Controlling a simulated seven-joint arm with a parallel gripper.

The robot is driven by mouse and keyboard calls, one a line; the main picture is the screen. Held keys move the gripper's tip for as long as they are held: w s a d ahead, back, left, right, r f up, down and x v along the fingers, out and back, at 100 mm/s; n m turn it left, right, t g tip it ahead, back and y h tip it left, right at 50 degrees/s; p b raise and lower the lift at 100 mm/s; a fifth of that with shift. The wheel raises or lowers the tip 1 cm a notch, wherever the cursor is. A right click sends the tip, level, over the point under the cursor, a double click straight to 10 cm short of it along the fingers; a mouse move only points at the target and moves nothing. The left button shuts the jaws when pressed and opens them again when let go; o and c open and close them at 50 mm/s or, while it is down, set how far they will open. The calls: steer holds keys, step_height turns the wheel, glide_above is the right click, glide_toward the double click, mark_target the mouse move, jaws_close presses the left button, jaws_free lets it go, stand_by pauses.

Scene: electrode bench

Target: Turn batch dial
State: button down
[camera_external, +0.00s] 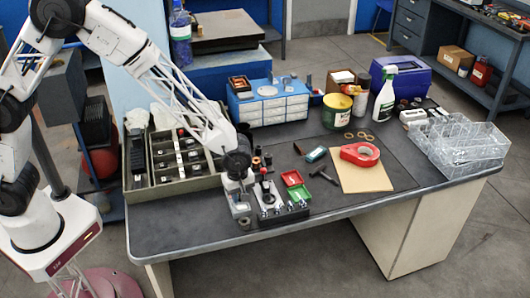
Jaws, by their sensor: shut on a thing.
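My gripper (241,212) points down near the front edge of the grey bench, left of a small device with a row of dark posts (284,213). It is shut on a small part low at the bench top, which looks like the batch dial (243,223). The fingers hide most of the dial, so its markings and angle cannot be read.
A partitioned tray (218,184) stands close on the left. Red and green small trays (297,186) lie to the right, beyond the posts. Farther right are a red tape dispenser (360,154), a clear bin (460,145) and a spray bottle (386,95). A blue drawer unit (268,107) stands behind.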

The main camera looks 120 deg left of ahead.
steer(key=shift+m, duration=1.4)
steer(key=c, duration=1)
jaws_free()
steer(key=shift+r, duration=0.1)
steer(key=shift+r, duration=3.8)
